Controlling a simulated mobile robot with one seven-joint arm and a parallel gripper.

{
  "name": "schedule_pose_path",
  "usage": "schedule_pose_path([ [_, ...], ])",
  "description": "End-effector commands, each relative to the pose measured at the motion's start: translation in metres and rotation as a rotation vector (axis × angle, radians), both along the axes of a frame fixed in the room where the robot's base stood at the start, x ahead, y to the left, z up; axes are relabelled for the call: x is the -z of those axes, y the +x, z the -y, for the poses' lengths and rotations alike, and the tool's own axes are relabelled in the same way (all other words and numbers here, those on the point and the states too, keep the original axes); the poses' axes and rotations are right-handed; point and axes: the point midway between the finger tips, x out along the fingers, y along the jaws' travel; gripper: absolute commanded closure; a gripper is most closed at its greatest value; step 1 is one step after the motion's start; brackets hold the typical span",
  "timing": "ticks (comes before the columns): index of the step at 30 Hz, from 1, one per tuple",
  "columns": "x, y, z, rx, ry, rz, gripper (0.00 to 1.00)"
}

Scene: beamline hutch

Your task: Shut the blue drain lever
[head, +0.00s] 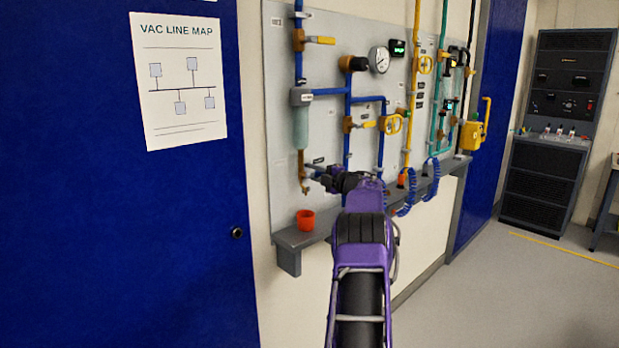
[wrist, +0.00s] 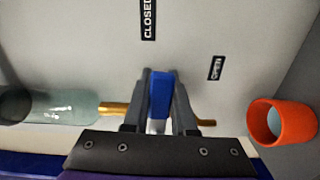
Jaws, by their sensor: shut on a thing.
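The blue drain lever (wrist: 161,95) shows in the wrist view between the two fingers of my gripper (wrist: 160,100), which is shut on it. A CLOSED label (wrist: 148,20) is on the panel straight above the lever in that view. An OPEN label (wrist: 215,68) is to its right. Brass fittings (wrist: 112,108) show on both sides of the fingers. In the head view my gripper (head: 318,178) is at the brass drain (head: 303,184) below the clear filter bowl (head: 301,128). I cannot make out the lever there.
An orange cup (head: 305,220) stands on the grey ledge (head: 288,240) below the drain, close to my gripper; it also shows in the wrist view (wrist: 282,122). Yellow valve handles (head: 320,40), a gauge (head: 379,59) and blue coiled hoses (head: 405,202) are on the panel.

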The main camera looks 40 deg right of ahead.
Motion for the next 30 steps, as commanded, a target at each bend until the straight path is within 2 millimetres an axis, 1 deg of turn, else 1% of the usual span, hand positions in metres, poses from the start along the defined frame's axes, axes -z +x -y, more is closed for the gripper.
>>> schedule_pose_path([
  [7,-0.0024,0.0005,-0.0006,-0.002,-0.07,0.003,1.0],
  [21,-0.0043,0.0002,0.0,-0.001,-0.085,0.004,1.0],
  [22,-0.0044,0.0002,0.0,-0.001,-0.085,0.004,0.73],
  [24,-0.0044,0.0002,0.0,-0.001,-0.085,0.004,0.61],
  [27,-0.0042,0.0001,0.0001,0.0,-0.084,0.004,0.45],
  [30,-0.004,0.0001,0.0002,0.0,-0.083,0.004,0.45],
])
